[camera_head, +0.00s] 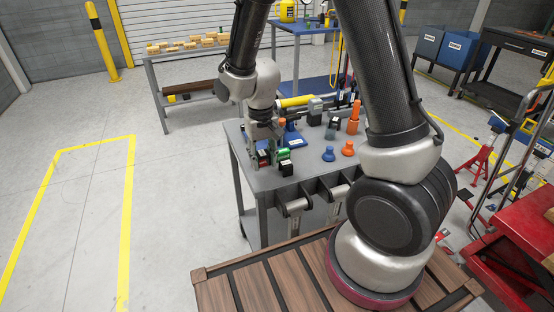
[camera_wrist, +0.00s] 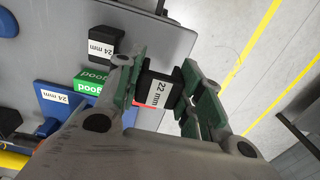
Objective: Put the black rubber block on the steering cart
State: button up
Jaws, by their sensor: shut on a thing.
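A black block (camera_wrist: 160,92) with a white "22 mm" label sits between the fingers of my gripper (camera_wrist: 165,88) in the wrist view. My gripper (camera_head: 265,150) is low at the left edge of the grey worktable (camera_head: 258,190) in the head view, shut on this block. I cannot tell whether the block touches the tabletop. A second black block (camera_wrist: 101,44), labelled "24 mm", stands beside a green block (camera_wrist: 92,85) marked "good". No thing is plainly marked as the steering cart; whether the grey worktable is it, I cannot tell.
Blue and orange pegs (camera_head: 348,148) and a blue piece (camera_wrist: 65,102) labelled "24 mm" stand on the worktable. A rack with wooden blocks (camera_head: 187,44) is behind. A red cart (camera_head: 515,235) is at the right. The floor (camera_head: 175,200) left of the worktable is clear.

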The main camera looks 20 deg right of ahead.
aim_at(263, 178)
jog(key=shift+f, duration=2.65)
jog(key=shift+f, duration=0.15)
jog(key=o, duration=1)
